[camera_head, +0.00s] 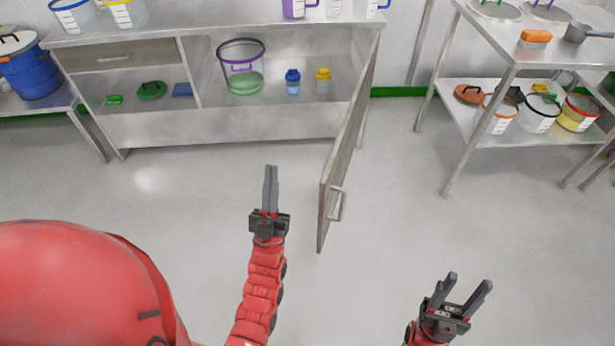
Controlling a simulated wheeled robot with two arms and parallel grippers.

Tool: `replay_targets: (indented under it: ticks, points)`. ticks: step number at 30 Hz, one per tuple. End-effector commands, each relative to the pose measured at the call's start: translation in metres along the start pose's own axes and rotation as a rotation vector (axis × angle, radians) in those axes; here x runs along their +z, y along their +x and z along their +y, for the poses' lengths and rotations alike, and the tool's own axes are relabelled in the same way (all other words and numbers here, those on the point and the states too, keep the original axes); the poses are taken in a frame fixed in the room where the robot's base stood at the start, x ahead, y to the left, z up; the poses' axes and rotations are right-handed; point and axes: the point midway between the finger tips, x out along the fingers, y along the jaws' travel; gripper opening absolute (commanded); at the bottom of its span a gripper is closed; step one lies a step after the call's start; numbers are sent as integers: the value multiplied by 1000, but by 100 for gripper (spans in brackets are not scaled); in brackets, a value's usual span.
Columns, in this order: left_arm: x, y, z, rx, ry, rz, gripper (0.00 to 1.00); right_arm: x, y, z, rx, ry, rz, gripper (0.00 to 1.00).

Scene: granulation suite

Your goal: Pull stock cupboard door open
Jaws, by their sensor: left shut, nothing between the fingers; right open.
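The stock cupboard door (345,150) stands swung out from the right side of the steel cupboard (230,126), toward me, with its compartment exposed. Its bar handle (337,203) is on the door's right-hand face near the free end. My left gripper (270,172) is shut and empty, left of the door and apart from it, on the open compartment's side. My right gripper (468,287) is open and empty, right of and nearer to me than the handle, not touching the door.
Inside the cupboard are a purple-rimmed bucket (240,69), a blue bottle (292,81) and a yellow-capped bottle (323,81). A drawer (120,57) is at left. A steel trolley (512,50) with buckets stands at right. The floor (400,200) between is clear.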

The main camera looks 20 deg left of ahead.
Motion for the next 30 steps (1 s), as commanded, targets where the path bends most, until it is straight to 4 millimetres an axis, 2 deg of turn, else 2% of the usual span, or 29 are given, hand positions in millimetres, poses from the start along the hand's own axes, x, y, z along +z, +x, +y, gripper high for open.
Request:
replay_targets:
  ticks: [3, 11, 16, 19, 21, 24, 27, 30]
  points:
    - [20, 18, -15, -36, 19, -94, 0, -2, 12, 1, 0, 0, 0, 50]
    - [81, 42, -53, -123, 37, -374, 0, -6, 36, 2, 0, 0, 0, 50]
    - [133, 55, -84, -190, 11, -664, 0, -11, 64, 3, 0, 0, 0, 50]
    - [162, 52, -96, -212, -35, -877, 0, -14, 83, 4, 0, 0, 0, 50]
    - [178, 46, -98, -213, -78, -1027, 0, -16, 95, 5, 0, 0, 0, 50]
    - [190, 38, -93, -186, -148, -1228, 0, -19, 113, 6, 0, 0, 0, 50]
    - [189, 27, -81, -130, -225, -1421, 0, -22, 130, 6, 0, 0, 0, 50]
    - [176, 17, -64, -44, -302, -1608, 0, -25, 148, 7, 0, 0, 0, 50]
